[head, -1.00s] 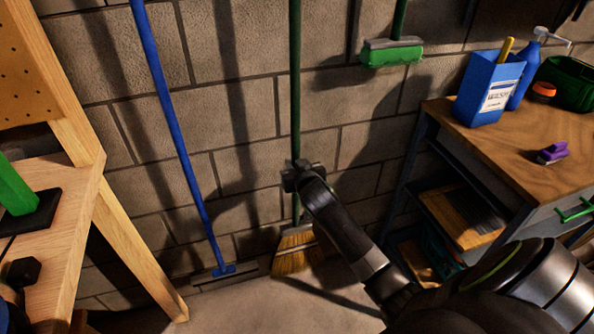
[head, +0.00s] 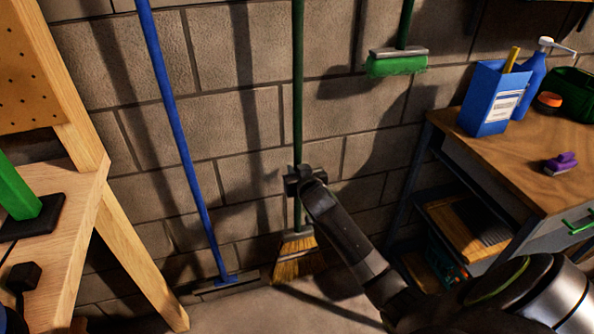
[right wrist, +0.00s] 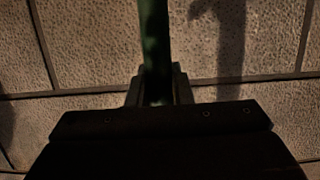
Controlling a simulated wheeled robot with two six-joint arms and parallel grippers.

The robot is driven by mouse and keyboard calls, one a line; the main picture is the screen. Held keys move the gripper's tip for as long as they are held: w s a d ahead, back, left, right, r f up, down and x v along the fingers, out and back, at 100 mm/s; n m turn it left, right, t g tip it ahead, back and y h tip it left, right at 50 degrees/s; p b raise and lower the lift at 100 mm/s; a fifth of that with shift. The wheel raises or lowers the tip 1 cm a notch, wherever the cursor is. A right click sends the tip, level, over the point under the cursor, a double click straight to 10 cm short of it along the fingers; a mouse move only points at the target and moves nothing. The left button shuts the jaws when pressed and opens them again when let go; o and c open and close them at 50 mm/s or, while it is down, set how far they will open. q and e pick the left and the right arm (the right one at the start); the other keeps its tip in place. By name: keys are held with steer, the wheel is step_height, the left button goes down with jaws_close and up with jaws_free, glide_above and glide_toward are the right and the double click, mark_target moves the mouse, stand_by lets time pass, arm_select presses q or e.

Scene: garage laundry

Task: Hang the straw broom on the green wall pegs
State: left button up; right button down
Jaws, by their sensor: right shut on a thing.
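The straw broom has a dark green handle (head: 297,90) and straw bristles (head: 298,262) at its lower end. It stands nearly upright in front of the block wall, bristles just above or at the floor; I cannot tell if they touch. My right gripper (head: 298,177) is shut on the handle a short way above the bristles. In the right wrist view, the green handle (right wrist: 155,40) runs up from between the fingers (right wrist: 158,88). The handle's top is out of frame. The green wall pegs and my left gripper are not in view.
A blue-handled tool (head: 178,125) leans on the wall at left. A green brush (head: 397,63) hangs to the right of the broom. A wooden bench (head: 65,205) is at left. A workbench (head: 500,150) at right carries a blue box (head: 492,98) and a purple brush (head: 561,163).

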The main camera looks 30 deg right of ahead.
steer(key=shift+f+b, duration=0.5)
steer(key=shift+f, duration=0.25)
steer(key=c, duration=1.2)
jaws_free()
steer(key=p+v, duration=0.2)
steer(key=v, duration=1.5)
steer(key=shift+s, duration=0.25)
steer(key=s+d+f+n+g+y+p, duration=0.1)
steer(key=s+f+g+p, duration=0.3)
steer(key=f, duration=0.9)
steer(key=s+f+n+g, duration=0.15)
steer(key=s+f, duration=0.35)
steer(key=f, duration=0.8)
steer(key=s+f+g+p, duration=0.1)
steer(key=s+f, duration=0.4)
steer(key=s, duration=0.5)
steer(key=s+a+f+g+y+p, duration=0.1)
steer(key=s+f+g, duration=0.3)
steer(key=s, duration=0.7)
steer(key=s+a+f+g+p, duration=0.1)
steer(key=s+f+g+p, duration=0.1)
steer(key=s+f, duration=0.5)
steer(key=s, duration=0.4)
steer(key=shift+s+a+g+y, duration=0.15)
steer(key=shift+g+y, duration=0.15)
steer(key=shift+g, duration=0.05)
